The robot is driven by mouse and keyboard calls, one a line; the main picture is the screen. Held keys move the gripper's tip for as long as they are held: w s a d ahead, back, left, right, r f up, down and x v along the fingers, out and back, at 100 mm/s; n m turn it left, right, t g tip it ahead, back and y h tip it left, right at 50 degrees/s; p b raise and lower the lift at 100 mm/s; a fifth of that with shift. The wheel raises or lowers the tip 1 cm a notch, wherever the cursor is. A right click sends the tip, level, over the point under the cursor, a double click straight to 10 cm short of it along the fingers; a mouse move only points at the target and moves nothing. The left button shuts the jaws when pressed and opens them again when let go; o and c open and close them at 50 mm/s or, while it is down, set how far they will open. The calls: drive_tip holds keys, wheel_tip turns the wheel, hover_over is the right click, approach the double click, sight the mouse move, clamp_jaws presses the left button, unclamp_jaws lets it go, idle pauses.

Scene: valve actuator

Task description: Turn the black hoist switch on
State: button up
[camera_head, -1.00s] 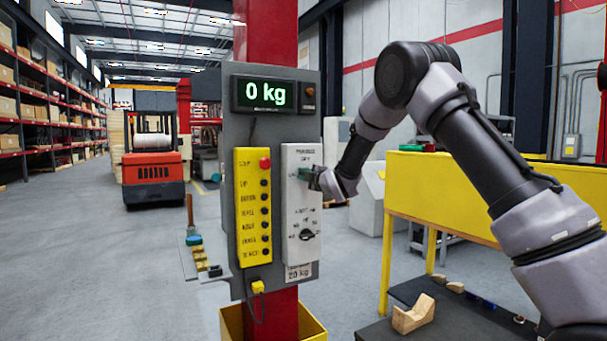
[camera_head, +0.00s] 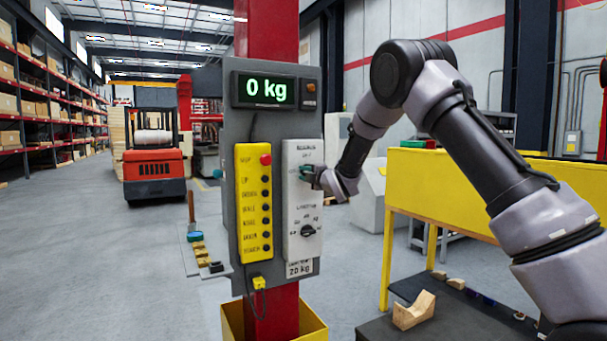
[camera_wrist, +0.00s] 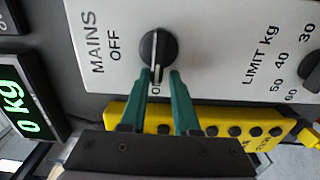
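The black switch (camera_wrist: 158,46) is a round knob with a raised grip bar, on a white panel (camera_wrist: 205,30) marked MAINS, OFF and ON. In the wrist view its bar points down the picture, toward the ON mark, which shows partly between my fingers. My gripper (camera_wrist: 163,73) has two green fingers, one on each side of the bar's lower end. The fingers stand apart with a narrow gap; firm contact is not clear. In the head view my gripper (camera_head: 307,172) is at the upper part of the white panel and hides the switch.
A second black knob (camera_head: 307,231), marked LIMIT kg, sits lower on the panel. A yellow button box (camera_head: 253,200) hangs to the left. The display (camera_head: 265,90) reads 0 kg. A yellow table (camera_head: 440,185) stands at the right.

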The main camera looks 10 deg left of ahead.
drive_tip(key=shift+o, duration=0.6)
drive_tip(key=shift+w+d+r, duration=0.1)
drive_tip(key=shift+w+d, duration=0.2)
drive_tip(key=shift+d, duration=0.2)
drive_tip(key=shift+s+a+r, duration=0.1)
drive_tip(key=shift+s+a, duration=0.05)
drive_tip(key=shift+a, duration=0.1)
drive_tip(key=shift+s+a, duration=0.1)
drive_tip(key=v, duration=1)
drive_tip(key=shift+s+d, duration=0.2)
drive_tip(key=shift+d, duration=0.3)
drive_tip(key=shift+d, duration=0.1)
